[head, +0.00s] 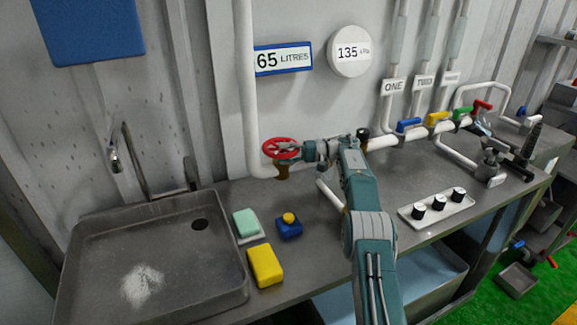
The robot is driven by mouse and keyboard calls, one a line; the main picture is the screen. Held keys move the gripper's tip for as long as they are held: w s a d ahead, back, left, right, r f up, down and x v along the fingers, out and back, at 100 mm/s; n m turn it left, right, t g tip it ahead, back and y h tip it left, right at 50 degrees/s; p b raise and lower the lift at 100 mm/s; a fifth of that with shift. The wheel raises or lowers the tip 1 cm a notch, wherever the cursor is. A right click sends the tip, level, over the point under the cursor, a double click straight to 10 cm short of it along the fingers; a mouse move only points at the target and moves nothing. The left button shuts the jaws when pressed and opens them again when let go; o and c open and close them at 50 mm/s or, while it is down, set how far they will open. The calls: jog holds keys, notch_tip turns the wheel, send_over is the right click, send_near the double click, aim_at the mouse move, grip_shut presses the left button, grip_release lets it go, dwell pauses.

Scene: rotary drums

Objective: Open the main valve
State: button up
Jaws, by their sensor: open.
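A red handwheel valve (280,148), which I take to be the main valve, sits low on the thick white pipe at the back of the counter. Its wheel is seen from above at a slant. My gripper (303,150) is at the right side of the wheel, pointing left, with its jaws open. Its fingertips are small and overlap the wheel's edge in the picture, so I cannot tell whether they touch it. The valve's brass-coloured body (282,171) shows below the wheel.
A sink (75,275) is at left. A green sponge (246,222), blue box with yellow button (289,225) and yellow block (265,265) lie on the counter. Blue (408,125), yellow (437,118), green (463,113) and red handles (482,105) line the right pipes. A dial panel (436,207) stands in front.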

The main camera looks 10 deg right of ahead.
aim_at(269, 150)
jog(key=shift+s+a+r+m+t, duration=0.15)
jog(key=shift+m+t, duration=0.3)
jog(key=shift+t, duration=0.25)
jog(key=shift+w+a+m+t, duration=0.15)
jog(key=shift+m+t, duration=0.3)
jog(key=shift+t, duration=0.25)
